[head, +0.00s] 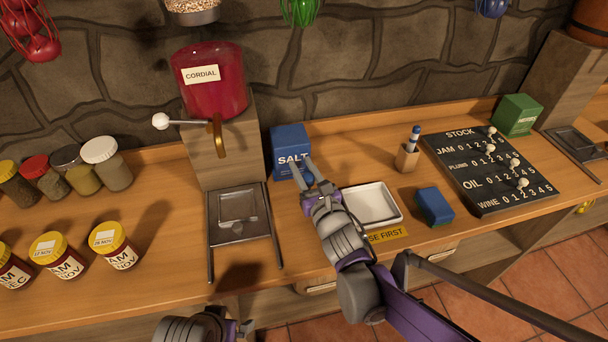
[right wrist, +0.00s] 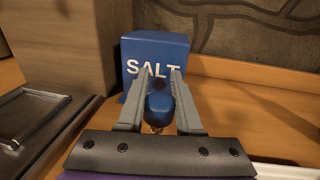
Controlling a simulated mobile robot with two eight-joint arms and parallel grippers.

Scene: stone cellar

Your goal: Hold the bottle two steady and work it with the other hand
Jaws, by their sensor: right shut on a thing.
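My right gripper (head: 316,174) reaches in front of a blue box labelled SALT (head: 289,152). In the right wrist view its two fingers are closed on a small, rounded dark-blue thing (right wrist: 159,104); the SALT box (right wrist: 150,52) stands behind it. I cannot tell whether this held thing is bottle two, as most of it is hidden. No label reading bottle two shows. Part of my left arm shows at the bottom edge of the head view, with a dark tip (head: 245,328) at its right; its jaws cannot be made out.
A red CORDIAL dispenser (head: 209,80) stands on a wooden block, a metal drip tray (head: 238,221) below it. Jam jars (head: 111,243) and spice jars (head: 106,163) stand left. A white tray (head: 372,205), blue box (head: 435,206) and stock board (head: 487,170) lie right.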

